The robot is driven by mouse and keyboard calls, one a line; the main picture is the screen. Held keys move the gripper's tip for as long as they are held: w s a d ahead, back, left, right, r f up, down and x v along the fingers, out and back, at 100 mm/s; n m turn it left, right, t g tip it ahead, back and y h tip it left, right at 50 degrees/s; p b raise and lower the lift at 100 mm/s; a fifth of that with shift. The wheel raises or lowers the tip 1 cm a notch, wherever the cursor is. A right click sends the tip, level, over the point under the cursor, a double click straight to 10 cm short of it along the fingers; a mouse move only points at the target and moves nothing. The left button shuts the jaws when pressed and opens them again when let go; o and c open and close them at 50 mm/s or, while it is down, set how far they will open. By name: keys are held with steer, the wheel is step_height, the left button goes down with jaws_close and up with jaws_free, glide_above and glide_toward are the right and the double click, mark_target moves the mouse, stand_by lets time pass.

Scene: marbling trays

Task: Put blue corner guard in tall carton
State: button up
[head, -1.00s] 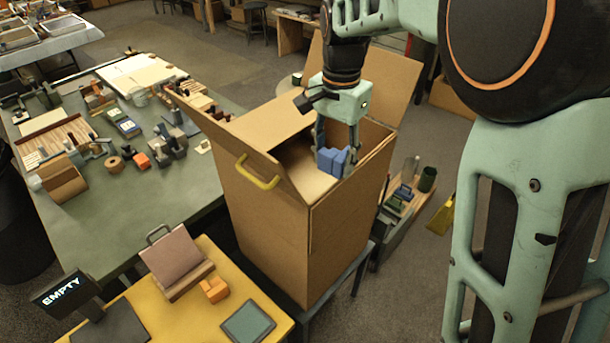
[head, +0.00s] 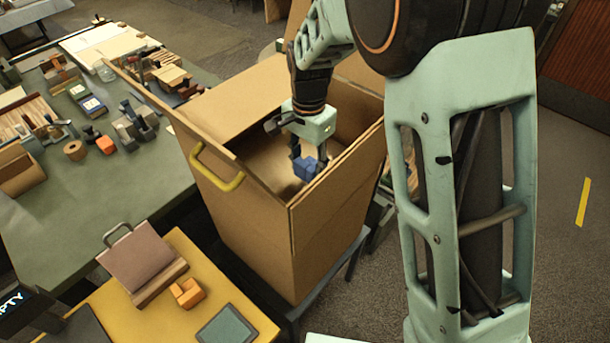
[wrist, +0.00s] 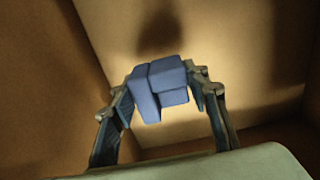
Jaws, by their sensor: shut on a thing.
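The guard appears clear of the walls.
A yellow table (head: 135,318) at the front left bears a brown stand with a handle, an orange block (head: 187,292) and a dark flat pad (head: 226,328). A green table (head: 85,205) with many small items is at the left. A yellow floor strip (head: 583,202) lies at the right.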

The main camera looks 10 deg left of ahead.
mark_target(308, 179)
steer(key=shift+f, duration=2.2)
steer(key=shift+f, duration=0.2)
steer(key=o, duration=1.1)
steer(key=shift+o, duration=0.2)
step_height(308, 179, up, 12)
steer(key=shift+r, duration=0.25)
